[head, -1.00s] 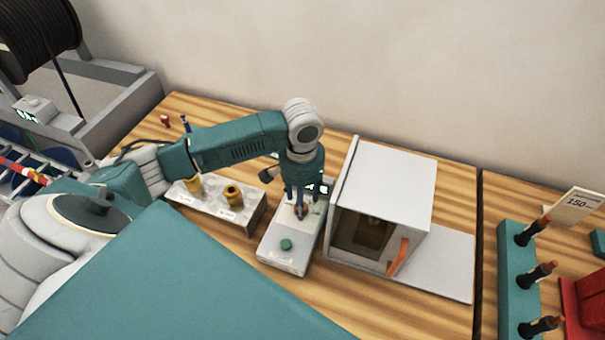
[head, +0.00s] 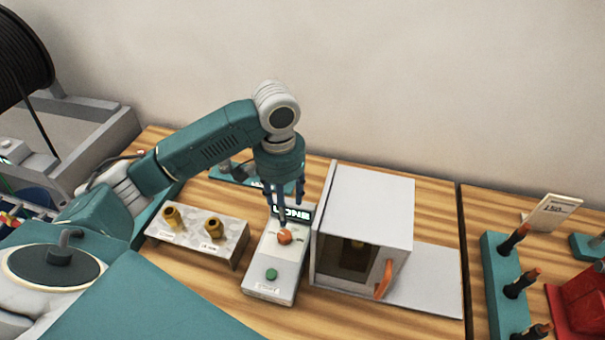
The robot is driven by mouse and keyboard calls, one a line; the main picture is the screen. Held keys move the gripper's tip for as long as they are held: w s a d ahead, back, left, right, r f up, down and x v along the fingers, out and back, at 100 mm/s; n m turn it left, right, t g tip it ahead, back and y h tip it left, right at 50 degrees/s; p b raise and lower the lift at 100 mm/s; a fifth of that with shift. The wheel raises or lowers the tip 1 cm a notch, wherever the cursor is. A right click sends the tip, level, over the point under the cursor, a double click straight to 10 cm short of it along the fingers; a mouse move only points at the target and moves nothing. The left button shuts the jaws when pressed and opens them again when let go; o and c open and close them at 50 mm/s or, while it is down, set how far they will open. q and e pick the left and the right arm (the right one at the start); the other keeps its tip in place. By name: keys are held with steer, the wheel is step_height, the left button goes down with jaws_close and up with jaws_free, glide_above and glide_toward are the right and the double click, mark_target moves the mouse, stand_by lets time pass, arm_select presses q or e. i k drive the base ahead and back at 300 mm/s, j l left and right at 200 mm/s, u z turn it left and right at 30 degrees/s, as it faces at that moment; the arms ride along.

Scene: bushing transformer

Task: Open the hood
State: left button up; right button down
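The hood (head: 372,205) is a white box with a dark window (head: 345,257) in its front and an orange handle (head: 384,279) at the front right corner. It stands on the table and looks closed. My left gripper (head: 288,208) points down above the grey control box (head: 270,262), left of the hood and apart from it. Its fingers look spread, with nothing between them. My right gripper is not in view.
A grey block (head: 197,235) with two brass fittings stands left of the control box. A white plate (head: 430,280) lies right of the hood. Further right are a teal rack (head: 497,262) with dark tools, a red object (head: 585,300) and a price card (head: 552,212).

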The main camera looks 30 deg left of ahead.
mark_target(376, 208)
steer(key=k, duration=1.5)
